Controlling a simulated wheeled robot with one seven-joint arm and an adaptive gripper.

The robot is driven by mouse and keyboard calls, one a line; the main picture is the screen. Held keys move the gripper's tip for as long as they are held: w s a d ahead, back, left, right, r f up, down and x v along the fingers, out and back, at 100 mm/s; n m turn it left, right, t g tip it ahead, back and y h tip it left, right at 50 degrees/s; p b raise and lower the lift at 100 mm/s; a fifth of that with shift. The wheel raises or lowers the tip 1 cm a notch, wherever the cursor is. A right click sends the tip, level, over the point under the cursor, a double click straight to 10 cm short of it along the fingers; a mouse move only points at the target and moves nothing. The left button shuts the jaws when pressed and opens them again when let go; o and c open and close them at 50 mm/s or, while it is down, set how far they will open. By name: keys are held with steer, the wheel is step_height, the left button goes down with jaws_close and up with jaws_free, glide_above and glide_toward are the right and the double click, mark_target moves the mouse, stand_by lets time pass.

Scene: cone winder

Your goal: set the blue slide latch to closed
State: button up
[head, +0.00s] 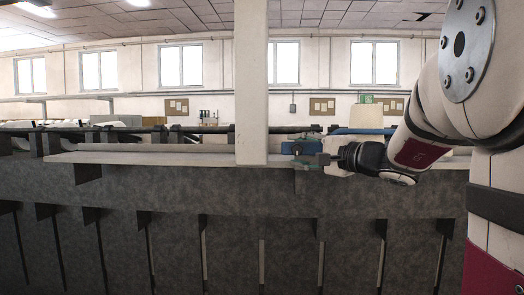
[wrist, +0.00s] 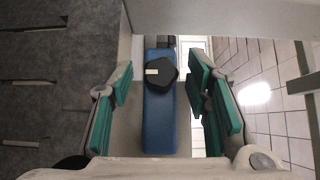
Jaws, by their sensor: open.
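The blue slide latch (wrist: 160,125) shows in the wrist view as a long blue bar with a black, many-sided knob (wrist: 163,85) on it. The knob has a small white mark. My gripper (wrist: 158,88) is open, with one green-padded finger on each side of the bar and knob. I see gaps between the pads and the knob; I cannot tell the depth between them. In the head view a blue part (head: 300,147) sits on the ledge just right of the pale post, and my gripper (head: 303,160) is at it, partly covering it.
A pale upright post (head: 251,85) rises left of the gripper. A long pale ledge (head: 150,158) runs along the dark machine front (head: 150,190). A pale yellow cone-shaped object (head: 366,117) stands behind my wrist. Tiled floor (wrist: 265,95) shows at right in the wrist view.

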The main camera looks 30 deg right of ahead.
mark_target(310, 149)
jaws_close()
steer(key=shift+s+d+f+b, duration=0.1)
steer(key=shift+s+d+b, duration=0.15)
steer(key=shift+s+d, duration=0.4)
steer(key=shift+s+d+f+b, duration=0.15)
steer(key=shift+s+d, duration=0.25)
steer(key=shift+d, duration=0.4)
steer(key=shift+s+d+b, duration=0.3)
steer(key=shift+s+d, duration=0.2)
steer(key=shift+d, duration=0.25)
jaws_free()
steer(key=shift+d, duration=0.1)
steer(key=shift+r, duration=0.1)
steer(key=shift+s, duration=0.1)
steer(key=s+d, duration=0.2)
steer(key=s, duration=0.9)
steer(key=shift+s, duration=0.35)
